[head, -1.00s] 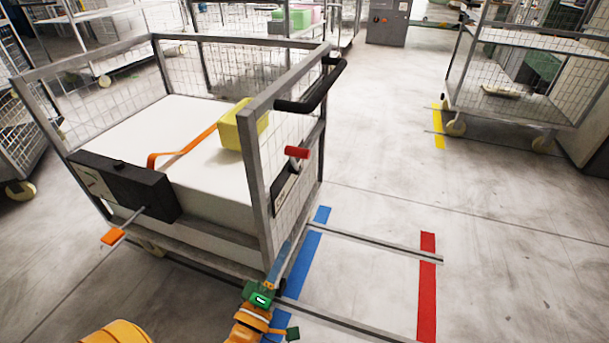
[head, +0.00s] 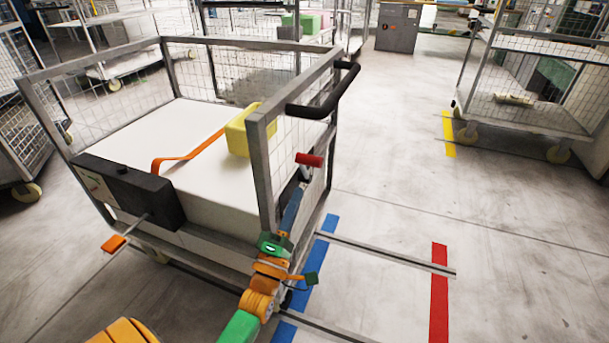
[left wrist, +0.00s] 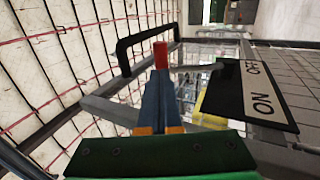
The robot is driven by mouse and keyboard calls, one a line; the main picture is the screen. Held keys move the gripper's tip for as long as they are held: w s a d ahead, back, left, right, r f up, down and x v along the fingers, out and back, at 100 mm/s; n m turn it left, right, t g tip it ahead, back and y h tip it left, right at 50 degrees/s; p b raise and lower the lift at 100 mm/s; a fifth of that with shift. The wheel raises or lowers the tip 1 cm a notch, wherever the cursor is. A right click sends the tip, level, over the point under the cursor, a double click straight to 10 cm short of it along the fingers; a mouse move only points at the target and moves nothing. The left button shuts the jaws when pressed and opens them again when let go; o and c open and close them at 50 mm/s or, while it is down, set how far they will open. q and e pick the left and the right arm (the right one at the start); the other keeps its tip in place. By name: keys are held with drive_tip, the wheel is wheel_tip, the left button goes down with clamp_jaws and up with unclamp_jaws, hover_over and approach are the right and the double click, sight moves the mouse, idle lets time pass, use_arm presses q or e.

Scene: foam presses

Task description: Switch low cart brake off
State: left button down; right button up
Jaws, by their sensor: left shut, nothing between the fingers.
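The low cart (head: 262,180) has grey mesh sides and stands left of centre in the head view. A brake lever with a red grip (head: 309,159) sticks out from its near right side. In the left wrist view the red grip (left wrist: 160,55) shows just beyond my fingertips; I cannot tell if they touch. A black plate with a white strip reading ON and OFF (left wrist: 265,98) lies right of the fingers in that view. My left gripper (head: 294,196) is shut and empty, its blue fingers pointing up just below the red grip. My right gripper is not in view.
A black push handle (head: 325,104) juts out above the lever. The cart holds a white block (head: 195,140) and a yellow block (head: 237,135). A black box (head: 130,190) with an orange-ended rod (head: 114,243) is at the front.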

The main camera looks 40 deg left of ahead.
use_arm(q)
drive_tip(key=x, duration=0.5)
drive_tip(key=shift+w+r, duration=0.15)
drive_tip(key=shift+w, duration=0.2)
